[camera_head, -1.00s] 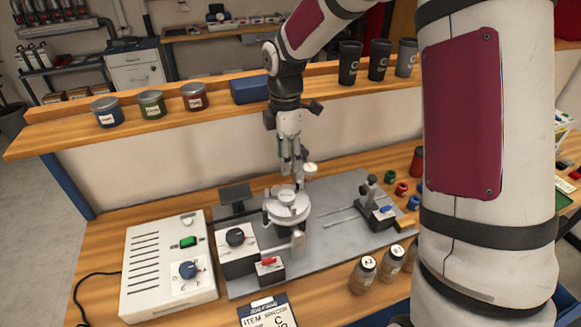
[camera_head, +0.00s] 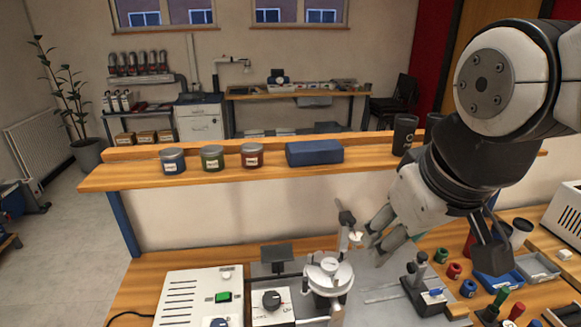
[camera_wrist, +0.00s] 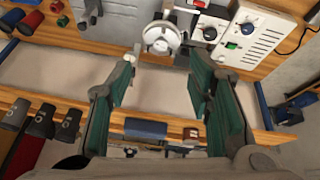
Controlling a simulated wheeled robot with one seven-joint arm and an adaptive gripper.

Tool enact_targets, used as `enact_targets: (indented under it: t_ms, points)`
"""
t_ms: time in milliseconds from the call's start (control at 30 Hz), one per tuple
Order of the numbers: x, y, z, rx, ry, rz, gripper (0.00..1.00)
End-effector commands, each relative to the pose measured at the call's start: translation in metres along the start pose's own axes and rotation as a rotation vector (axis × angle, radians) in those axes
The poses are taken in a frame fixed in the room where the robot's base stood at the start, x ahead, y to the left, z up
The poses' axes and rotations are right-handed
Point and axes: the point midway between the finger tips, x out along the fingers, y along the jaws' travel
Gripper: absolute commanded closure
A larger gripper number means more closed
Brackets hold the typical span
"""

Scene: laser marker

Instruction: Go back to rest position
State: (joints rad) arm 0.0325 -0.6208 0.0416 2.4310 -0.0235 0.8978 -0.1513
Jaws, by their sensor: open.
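My gripper (camera_head: 372,238) is at the right of the head view, raised above the workbench, on the arm that reaches in from the right. In the wrist view my gripper (camera_wrist: 163,72) has its green-padded fingers spread wide, with nothing between them. The laser marker's round white head (camera_head: 328,272) stands on the bench, below and left of the gripper. It also shows beyond the fingertips in the wrist view (camera_wrist: 162,38), apart from them.
A raised wooden shelf (camera_head: 120,178) runs behind the bench with several tins, a blue case (camera_head: 314,153) and dark cups (camera_head: 404,134). A white control box (camera_head: 190,297) is left of the marker. Coloured spools and a blue tray (camera_head: 497,285) are at right.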

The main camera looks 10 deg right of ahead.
Motion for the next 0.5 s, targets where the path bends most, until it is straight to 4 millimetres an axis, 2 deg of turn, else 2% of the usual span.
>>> enact_targets:
  t_ms: [100, 200, 500]
  points:
    - [-0.008, -0.004, 0.017, 0.109, 0.042, -0.02, 0.53]
    - [-0.01, -0.006, 0.024, 0.162, 0.058, -0.031, 0.53]
    - [-0.011, -0.006, 0.026, 0.181, 0.061, -0.035, 0.53]
